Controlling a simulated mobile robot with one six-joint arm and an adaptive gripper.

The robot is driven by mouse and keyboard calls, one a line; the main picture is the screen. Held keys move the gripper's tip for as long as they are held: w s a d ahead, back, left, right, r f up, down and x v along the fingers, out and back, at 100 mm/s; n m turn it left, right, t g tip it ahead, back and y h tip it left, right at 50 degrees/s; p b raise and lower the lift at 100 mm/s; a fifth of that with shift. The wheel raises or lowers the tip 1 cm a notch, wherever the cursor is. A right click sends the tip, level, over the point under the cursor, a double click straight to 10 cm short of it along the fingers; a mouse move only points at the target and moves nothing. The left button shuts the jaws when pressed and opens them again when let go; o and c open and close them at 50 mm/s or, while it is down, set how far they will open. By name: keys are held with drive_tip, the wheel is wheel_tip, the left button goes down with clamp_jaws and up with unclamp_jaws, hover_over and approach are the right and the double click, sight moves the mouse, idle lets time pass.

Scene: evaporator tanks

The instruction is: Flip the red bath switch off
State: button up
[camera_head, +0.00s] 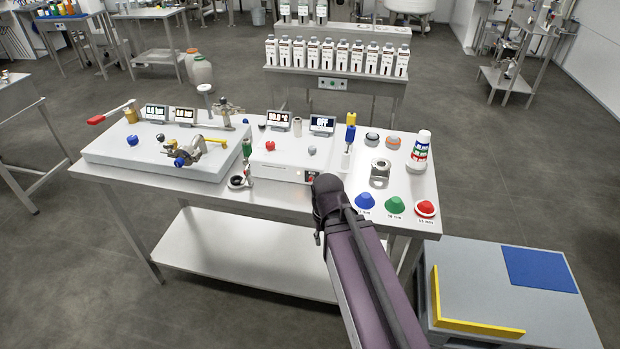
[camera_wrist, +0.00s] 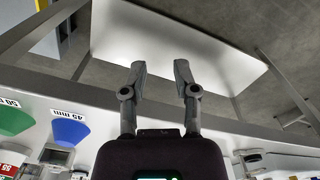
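The white bath unit (camera_head: 262,168) stands in the middle of the steel table, with a display of red digits behind it. A small dark and red switch (camera_head: 311,177) sits at the right end of its front face, too small to tell its position. My arm's dark end is just right of this switch in the head view and hides part of that area; the fingers do not show there. In the wrist view my gripper (camera_wrist: 160,70) is open and empty, its two fingers apart over the table's front edge and lower shelf. I cannot make out the switch in the wrist view.
Blue (camera_head: 366,201), green (camera_head: 395,205) and red (camera_head: 425,208) cones stand at the table's right front. A steel ring block (camera_head: 380,170) and a striped bottle (camera_head: 419,150) are behind them. A white platform with valves (camera_head: 150,160) is left. The lower shelf (camera_head: 245,255) is bare.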

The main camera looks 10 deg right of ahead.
drive_tip(key=shift+w+r, duration=0.2)
clamp_jaws()
drive_tip(key=w+d+r+m+t+p, duration=0.2)
drive_tip(key=w+r+m+t+p, duration=0.2)
drive_tip(key=w+r+p, duration=1.3)
drive_tip(key=shift+w+d+r+m, duration=0.15)
drive_tip(key=shift+w+r+m, duration=0.5)
drive_tip(key=shift+m, duration=0.45)
